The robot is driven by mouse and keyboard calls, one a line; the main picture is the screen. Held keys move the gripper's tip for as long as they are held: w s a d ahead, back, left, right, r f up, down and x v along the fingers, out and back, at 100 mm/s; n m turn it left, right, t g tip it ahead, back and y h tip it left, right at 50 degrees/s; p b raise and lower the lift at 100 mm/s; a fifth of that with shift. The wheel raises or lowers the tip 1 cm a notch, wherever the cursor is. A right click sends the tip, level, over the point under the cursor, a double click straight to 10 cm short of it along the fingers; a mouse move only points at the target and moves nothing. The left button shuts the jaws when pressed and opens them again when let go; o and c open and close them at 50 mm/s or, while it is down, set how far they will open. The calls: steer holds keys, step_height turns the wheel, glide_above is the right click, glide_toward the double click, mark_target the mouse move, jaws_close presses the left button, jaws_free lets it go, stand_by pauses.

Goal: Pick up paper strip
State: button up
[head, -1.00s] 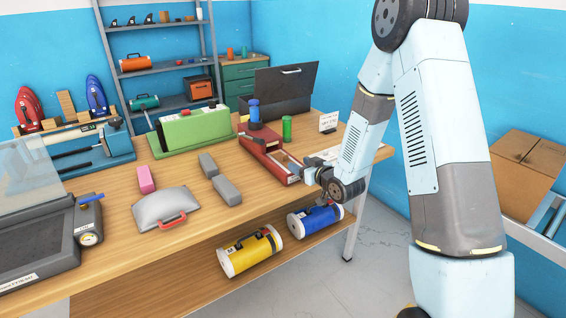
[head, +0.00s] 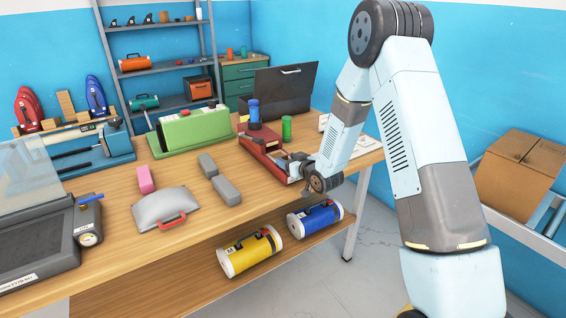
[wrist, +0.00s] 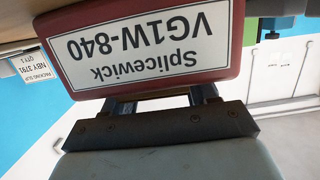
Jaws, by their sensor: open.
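No paper strip can be made out for certain. A long red device (head: 262,147) lies on the wooden workbench (head: 205,235); my gripper (head: 296,166) is at its near right end and covers part of it. In the wrist view the red end of the device (wrist: 228,62) fills the top, with a white label (wrist: 145,40) reading "Splicewick VG1W-840" upside down. My gripper's two dark fingers (wrist: 163,100) are apart, with their tips hidden behind or under that red end. I see nothing held between them.
A blue-topped cylinder (head: 254,115) and a green cylinder (head: 287,127) stand by the device. A dark open case (head: 285,88) stands behind. A packing slip (wrist: 37,67) shows in the wrist view.

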steer(key=shift+c, duration=0.2)
steer(key=c, duration=0.7)
steer(key=shift+r, duration=0.1)
